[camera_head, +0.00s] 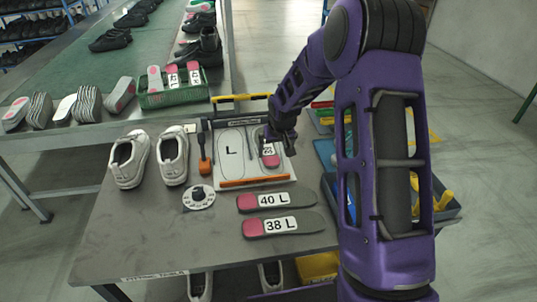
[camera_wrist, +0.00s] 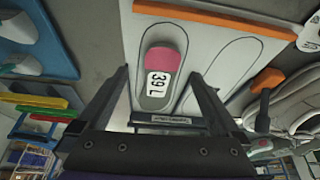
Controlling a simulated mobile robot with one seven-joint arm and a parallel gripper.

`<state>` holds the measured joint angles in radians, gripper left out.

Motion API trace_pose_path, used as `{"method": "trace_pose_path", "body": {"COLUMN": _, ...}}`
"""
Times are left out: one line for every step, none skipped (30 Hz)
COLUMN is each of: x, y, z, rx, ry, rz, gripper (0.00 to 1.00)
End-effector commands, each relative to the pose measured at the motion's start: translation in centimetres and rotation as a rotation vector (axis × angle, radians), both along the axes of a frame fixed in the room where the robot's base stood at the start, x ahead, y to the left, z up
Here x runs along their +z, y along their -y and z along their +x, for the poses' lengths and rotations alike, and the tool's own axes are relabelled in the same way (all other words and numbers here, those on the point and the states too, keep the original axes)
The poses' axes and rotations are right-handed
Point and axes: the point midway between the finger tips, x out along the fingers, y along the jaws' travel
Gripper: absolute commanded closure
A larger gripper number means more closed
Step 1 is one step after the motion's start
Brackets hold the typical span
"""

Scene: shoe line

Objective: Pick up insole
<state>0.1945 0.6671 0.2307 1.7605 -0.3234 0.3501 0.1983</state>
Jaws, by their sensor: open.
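A grey insole with a pink heel and a 39 L label (camera_wrist: 158,72) lies on a white fitting board (camera_wrist: 210,22). In the head view this insole (camera_head: 270,158) is partly covered by my gripper (camera_head: 279,140), which is just above the board's right side. In the wrist view my gripper (camera_wrist: 160,76) is open, its fingers on either side of the insole and apart from it. Two more insoles, labelled 40 L (camera_head: 276,201) and 38 L (camera_head: 284,224), lie flat on the grey table (camera_head: 140,235) in front of the board.
A round dial (camera_head: 198,198) lies in front. A green crate (camera_head: 172,96) of insoles sits behind. A blue bin (camera_head: 447,206) is at the right.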

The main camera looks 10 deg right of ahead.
Motion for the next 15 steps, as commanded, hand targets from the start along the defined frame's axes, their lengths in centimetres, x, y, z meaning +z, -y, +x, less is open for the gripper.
{"method": "trace_pose_path", "body": {"x": -0.4, "y": 0.0, "z": 0.2, "rx": 0.0, "ry": 0.0, "rz": 0.0, "gripper": 0.0}}
{"method": "trace_pose_path", "body": {"x": -0.6, "y": 0.0, "z": 0.2, "rx": 0.0, "ry": 0.001, "rz": 0.0, "gripper": 0.0}}
{"method": "trace_pose_path", "body": {"x": -0.7, "y": -0.1, "z": 0.3, "rx": 0.001, "ry": 0.001, "rz": 0.0, "gripper": 0.0}}
{"method": "trace_pose_path", "body": {"x": -0.9, "y": -0.1, "z": 0.3, "rx": 0.001, "ry": 0.0, "rz": 0.0, "gripper": 0.0}}
{"method": "trace_pose_path", "body": {"x": -1.1, "y": -0.1, "z": 0.4, "rx": 0.001, "ry": 0.0, "rz": 0.001, "gripper": 0.0}}
{"method": "trace_pose_path", "body": {"x": -1.5, "y": -0.2, "z": 0.5, "rx": 0.002, "ry": 0.0, "rz": 0.0, "gripper": 0.0}}
{"method": "trace_pose_path", "body": {"x": -1.8, "y": -0.2, "z": 0.7, "rx": 0.002, "ry": 0.0, "rz": 0.0, "gripper": 0.0}}
{"method": "trace_pose_path", "body": {"x": -2.2, "y": -0.3, "z": 0.8, "rx": 0.002, "ry": -0.001, "rz": 0.0, "gripper": 0.0}}
{"method": "trace_pose_path", "body": {"x": -2.9, "y": -0.4, "z": 1.0, "rx": 0.002, "ry": -0.002, "rz": 0.0, "gripper": 0.0}}
{"method": "trace_pose_path", "body": {"x": -3.4, "y": -0.5, "z": 1.2, "rx": 0.002, "ry": -0.002, "rz": 0.0, "gripper": 0.0}}
{"method": "trace_pose_path", "body": {"x": -3.8, "y": -0.6, "z": 1.4, "rx": 0.002, "ry": -0.002, "rz": 0.0, "gripper": 0.0}}
{"method": "trace_pose_path", "body": {"x": -4.3, "y": -0.6, "z": 1.7, "rx": 0.002, "ry": -0.001, "rz": 0.0, "gripper": 0.0}}
{"method": "trace_pose_path", "body": {"x": -4.6, "y": -0.5, "z": 1.8, "rx": 0.002, "ry": 0.0, "rz": 0.0, "gripper": 0.0}}
{"method": "trace_pose_path", "body": {"x": -4.9, "y": -0.5, "z": 1.9, "rx": 0.001, "ry": -0.001, "rz": 0.0, "gripper": 0.0}}
{"method": "trace_pose_path", "body": {"x": -5.2, "y": -0.5, "z": 2.1, "rx": 0.001, "ry": 0.0, "rz": 0.001, "gripper": 0.0}}
